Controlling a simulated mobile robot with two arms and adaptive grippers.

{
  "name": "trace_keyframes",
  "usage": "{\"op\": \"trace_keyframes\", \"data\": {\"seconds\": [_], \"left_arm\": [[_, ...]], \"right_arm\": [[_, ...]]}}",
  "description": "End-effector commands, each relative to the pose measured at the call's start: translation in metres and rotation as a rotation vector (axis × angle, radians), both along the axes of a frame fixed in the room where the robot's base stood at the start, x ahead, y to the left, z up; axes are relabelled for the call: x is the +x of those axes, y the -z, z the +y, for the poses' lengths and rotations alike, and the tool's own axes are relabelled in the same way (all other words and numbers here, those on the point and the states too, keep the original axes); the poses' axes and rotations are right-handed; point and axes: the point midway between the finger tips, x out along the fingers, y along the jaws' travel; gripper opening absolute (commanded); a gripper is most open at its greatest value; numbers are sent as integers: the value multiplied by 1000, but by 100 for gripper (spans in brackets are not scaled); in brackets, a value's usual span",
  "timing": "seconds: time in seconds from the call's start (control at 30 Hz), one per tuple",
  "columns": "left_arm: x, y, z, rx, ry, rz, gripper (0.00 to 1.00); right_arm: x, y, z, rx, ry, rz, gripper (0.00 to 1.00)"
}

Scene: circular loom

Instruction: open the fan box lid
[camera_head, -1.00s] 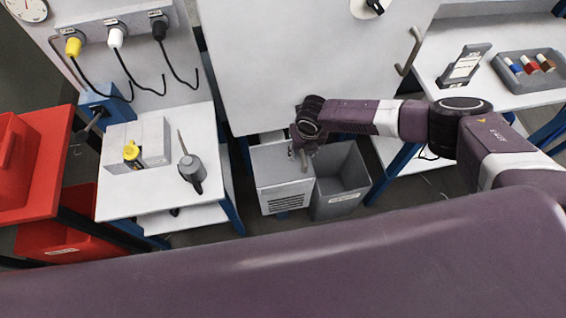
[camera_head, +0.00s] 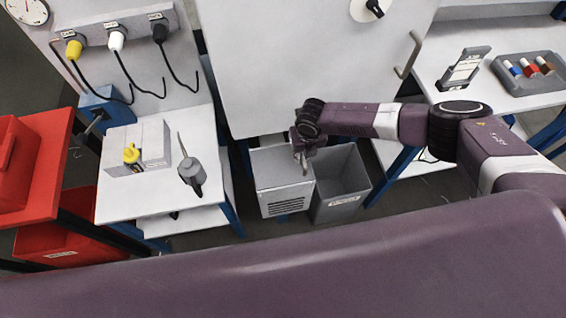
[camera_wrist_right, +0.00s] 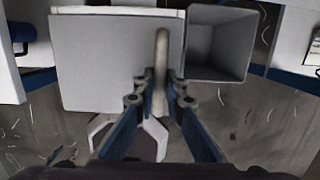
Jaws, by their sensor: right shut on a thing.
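The fan box (camera_head: 288,203) is a light grey box with a vented front, standing low under the large white panel. Its flat grey lid (camera_head: 272,168) looks closed in the head view; the lid also shows in the right wrist view (camera_wrist_right: 100,65). My right gripper (camera_head: 303,160) is at the lid's right part. In the right wrist view my right gripper (camera_wrist_right: 161,82) is shut on a pale bar-shaped handle (camera_wrist_right: 161,50), with one finger on each side of it. My left gripper is not in view.
An open grey bin (camera_head: 340,205) stands right beside the fan box. The large white panel (camera_head: 300,65) rises behind. A right-hand bench (camera_head: 440,60) holds a tray (camera_head: 540,80).

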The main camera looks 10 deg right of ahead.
Motion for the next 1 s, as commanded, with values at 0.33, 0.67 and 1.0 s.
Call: {"op": "trace_keyframes", "data": {"seconds": [0.33,0.67,1.0], "left_arm": [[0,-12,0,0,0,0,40],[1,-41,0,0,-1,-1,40],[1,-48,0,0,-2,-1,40]], "right_arm": [[0,-14,5,2,0,-1,0],[0,-52,24,7,-2,-3,0],[0,-62,30,4,-2,-2,0]]}}
